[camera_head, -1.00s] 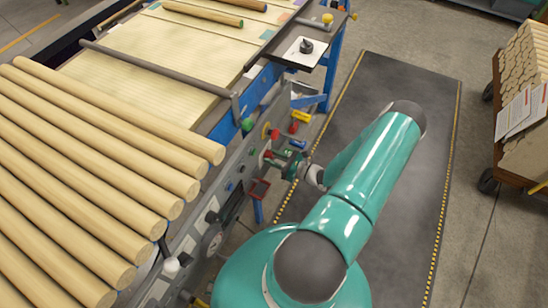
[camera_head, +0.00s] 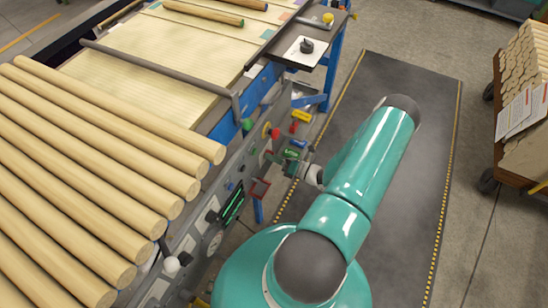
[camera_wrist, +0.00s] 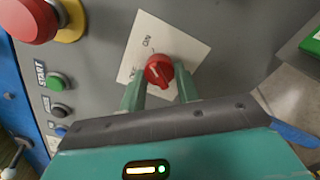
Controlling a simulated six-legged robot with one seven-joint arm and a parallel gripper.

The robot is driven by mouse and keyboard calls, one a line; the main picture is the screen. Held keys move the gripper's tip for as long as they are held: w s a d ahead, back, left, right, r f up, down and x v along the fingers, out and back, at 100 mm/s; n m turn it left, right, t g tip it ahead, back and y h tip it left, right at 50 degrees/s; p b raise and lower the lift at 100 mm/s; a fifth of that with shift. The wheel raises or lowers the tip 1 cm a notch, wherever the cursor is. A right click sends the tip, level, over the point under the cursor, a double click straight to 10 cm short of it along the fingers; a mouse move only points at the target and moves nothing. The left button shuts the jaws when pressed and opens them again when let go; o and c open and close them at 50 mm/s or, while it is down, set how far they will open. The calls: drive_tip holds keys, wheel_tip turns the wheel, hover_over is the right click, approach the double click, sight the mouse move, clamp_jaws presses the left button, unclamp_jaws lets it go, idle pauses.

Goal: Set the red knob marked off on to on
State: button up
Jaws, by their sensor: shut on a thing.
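The red knob (camera_wrist: 158,71) sits on a white label plate (camera_wrist: 178,38) on a grey machine panel in the wrist view. ON is readable above the knob; the word at its left is partly hidden by a finger. The knob's grip ridge points up, roughly toward ON. My gripper (camera_wrist: 159,80) is shut on the knob, one green finger on each side. In the head view my gripper (camera_head: 280,158) is at the panel's side, small, and the knob is mostly hidden there.
A big red button (camera_wrist: 35,18) on a yellow base, a green START button (camera_wrist: 58,81) and a dark button (camera_wrist: 60,111) are left of the knob. Wooden rods (camera_head: 90,180) lie on the machine.

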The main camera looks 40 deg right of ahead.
drive_tip(key=shift+m, duration=0.7)
drive_tip(key=o, duration=1)
drive_tip(key=shift+s, duration=0.1)
drive_tip(key=v, duration=1.3)
drive_tip(key=shift+s+d, duration=0.1)
drive_tip(key=shift+s, duration=0.25)
